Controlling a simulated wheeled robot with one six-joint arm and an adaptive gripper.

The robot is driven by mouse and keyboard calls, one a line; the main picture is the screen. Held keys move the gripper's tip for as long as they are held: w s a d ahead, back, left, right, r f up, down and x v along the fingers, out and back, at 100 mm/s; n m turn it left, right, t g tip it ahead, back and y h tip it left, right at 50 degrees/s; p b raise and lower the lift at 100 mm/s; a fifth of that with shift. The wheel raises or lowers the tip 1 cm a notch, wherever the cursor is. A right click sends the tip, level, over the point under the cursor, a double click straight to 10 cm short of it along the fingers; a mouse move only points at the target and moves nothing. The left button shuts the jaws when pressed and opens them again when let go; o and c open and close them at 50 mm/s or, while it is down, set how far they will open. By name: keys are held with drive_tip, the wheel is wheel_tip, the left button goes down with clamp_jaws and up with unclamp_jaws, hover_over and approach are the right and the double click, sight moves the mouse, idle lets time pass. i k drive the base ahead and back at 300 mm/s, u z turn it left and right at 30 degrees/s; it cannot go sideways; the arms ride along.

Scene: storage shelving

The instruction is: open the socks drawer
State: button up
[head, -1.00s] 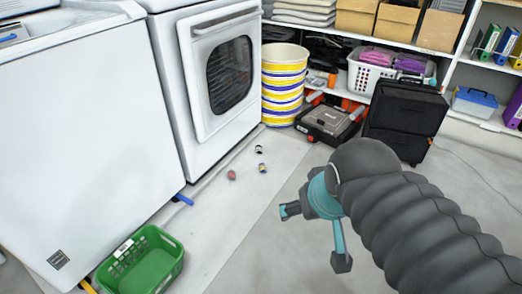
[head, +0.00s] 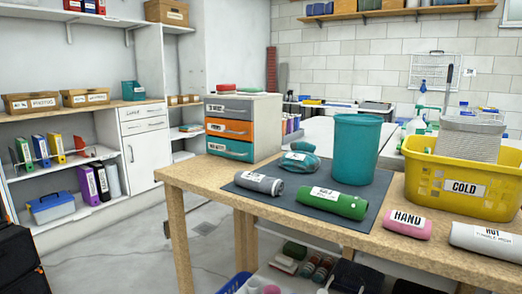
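A small white cabinet (head: 267,123) with three stacked drawers stands at the back left of the wooden table. Its top drawer (head: 229,109) is grey, its middle drawer (head: 229,130) orange and its bottom drawer (head: 229,149) teal. Each front has a handle and a white label. The labels are too small to read surely, so I cannot tell which drawer is the socks one. All three drawers look shut. My gripper is not in view now.
The wooden table (head: 190,174) carries a dark mat (head: 258,206) with labelled rolls, a teal bin (head: 356,148) and a yellow basket (head: 466,188) marked COLD. Shelves line the left wall. Open floor (head: 130,245) lies left of the table; a black case (head: 17,258) stands at the lower left.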

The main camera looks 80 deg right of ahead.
sight(241, 150)
drive_tip(key=z, duration=2.95)
drive_tip(key=k, duration=0.6)
drive_tip(key=u, duration=0.3)
drive_tip(key=i, duration=0.5)
drive_tip(key=z, duration=0.05)
